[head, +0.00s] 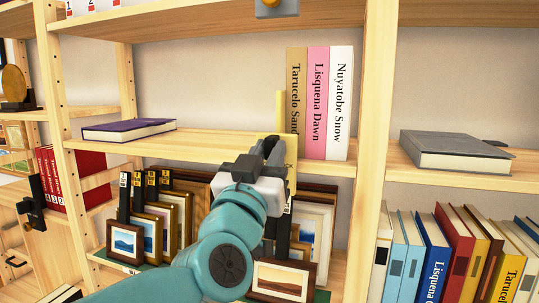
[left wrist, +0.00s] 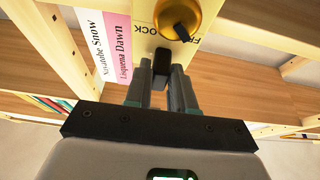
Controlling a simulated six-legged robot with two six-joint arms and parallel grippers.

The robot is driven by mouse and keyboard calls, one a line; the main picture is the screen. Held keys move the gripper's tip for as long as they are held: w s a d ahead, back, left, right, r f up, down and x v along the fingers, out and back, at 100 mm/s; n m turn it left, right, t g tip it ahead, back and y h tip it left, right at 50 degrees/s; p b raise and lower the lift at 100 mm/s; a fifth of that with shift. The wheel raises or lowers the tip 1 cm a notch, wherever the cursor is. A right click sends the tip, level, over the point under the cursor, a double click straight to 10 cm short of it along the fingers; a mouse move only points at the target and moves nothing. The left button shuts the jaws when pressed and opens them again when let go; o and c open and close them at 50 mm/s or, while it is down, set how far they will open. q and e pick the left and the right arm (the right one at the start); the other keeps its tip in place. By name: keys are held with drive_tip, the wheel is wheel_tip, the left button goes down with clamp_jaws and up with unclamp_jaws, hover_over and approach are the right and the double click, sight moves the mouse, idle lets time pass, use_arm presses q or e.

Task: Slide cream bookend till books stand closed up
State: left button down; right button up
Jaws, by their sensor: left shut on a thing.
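The cream bookend (head: 280,113) stands on the middle shelf, just left of three upright books: tan Tarucelo Sand (head: 296,85), pink Lisquena Dawn (head: 318,100) and white Nuyatobe Snow (head: 340,100). The books look side by side, the white one near the right shelf post. My left gripper (head: 272,148) is at the bookend's front, hiding its lower part. In the left wrist view my left gripper (left wrist: 161,82) is shut on the bookend's black tab (left wrist: 162,58). A gold knob (left wrist: 181,18) with partly hidden lettering sits beside it. I cannot tell whether the bookend touches the tan book. My right gripper is out of view.
A purple book (head: 130,130) lies flat at the shelf's left, with bare shelf between it and the bookend. A grey book (head: 455,150) lies beyond the right post (head: 372,100). Framed prints (head: 175,215) and a row of books (head: 450,250) fill the shelves below.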

use_arm(q)
drive_tip(key=shift+s+a+r, duration=0.1)
drive_tip(key=shift+r, duration=0.15)
drive_tip(key=c, duration=1)
unclamp_jaws()
drive_tip(key=shift+c, duration=0.2)
drive_tip(key=shift+s, duration=0.25)
drive_tip(key=shift+w+a+f, duration=0.1)
drive_tip(key=shift+w+f, duration=0.1)
drive_tip(key=shift+f, duration=0.05)
drive_tip(key=b+v, duration=0.5)
drive_tip(key=v, duration=1.1)
drive_tip(key=shift+s, duration=0.25)
drive_tip(key=shift+r, duration=0.1)
